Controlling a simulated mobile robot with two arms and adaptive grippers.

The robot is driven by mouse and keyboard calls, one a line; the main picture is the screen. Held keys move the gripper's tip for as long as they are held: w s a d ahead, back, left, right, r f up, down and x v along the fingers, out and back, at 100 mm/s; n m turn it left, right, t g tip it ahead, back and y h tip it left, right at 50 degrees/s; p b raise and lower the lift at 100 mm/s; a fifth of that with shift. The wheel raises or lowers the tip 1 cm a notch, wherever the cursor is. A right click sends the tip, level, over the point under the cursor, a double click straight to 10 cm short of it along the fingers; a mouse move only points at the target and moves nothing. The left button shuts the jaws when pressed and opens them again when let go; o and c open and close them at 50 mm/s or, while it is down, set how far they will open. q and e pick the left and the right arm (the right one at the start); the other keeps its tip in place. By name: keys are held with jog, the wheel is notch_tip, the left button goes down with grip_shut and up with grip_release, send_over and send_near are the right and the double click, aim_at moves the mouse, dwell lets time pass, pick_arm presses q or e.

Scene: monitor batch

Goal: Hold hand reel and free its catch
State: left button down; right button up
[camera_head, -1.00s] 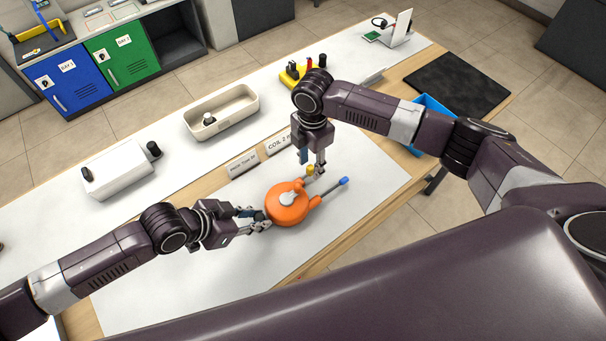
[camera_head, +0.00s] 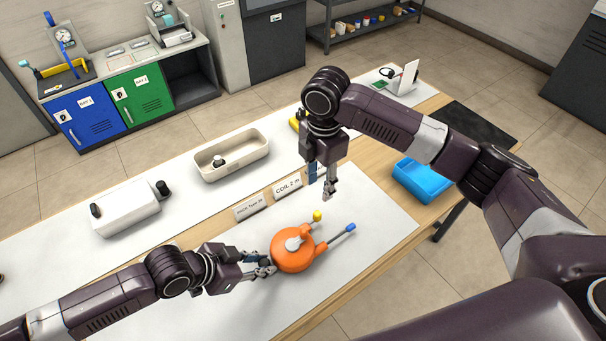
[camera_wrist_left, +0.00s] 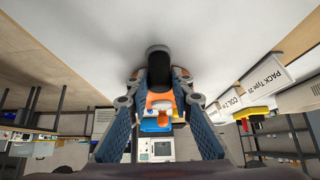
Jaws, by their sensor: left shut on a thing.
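The hand reel (camera_head: 291,252) is a round orange body with a grey hub on top, on the white worktop. A rod with a blue tip (camera_head: 350,227) sticks out from it to the right. A small yellow piece (camera_head: 317,215) shows at its far side. My left gripper (camera_head: 266,267) is shut on the reel's left side. The left wrist view shows its blue-padded fingers around a dark grip (camera_wrist_left: 158,68), with orange beyond it. My right gripper (camera_head: 330,190) hangs above and behind the yellow piece, apart from it; its finger gap is unclear.
Two label signs, one reading COIL 2 m (camera_head: 287,186), stand behind the reel. A beige tray (camera_head: 258,137), a white box (camera_head: 128,215) and a yellow item partly behind my right arm are further back. A blue bin (camera_head: 422,180) is at right. The worktop before the reel is clear.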

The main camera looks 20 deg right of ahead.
pick_arm(q)
jog(key=c, duration=1.6)
grip_release()
jog(key=shift+r, duration=0.1)
jog(key=v, duration=1.1)
jog(key=shift+s+a+r, duration=0.1)
jog(key=shift+a+r, duration=0.15)
jog(key=shift+r, duration=0.05)
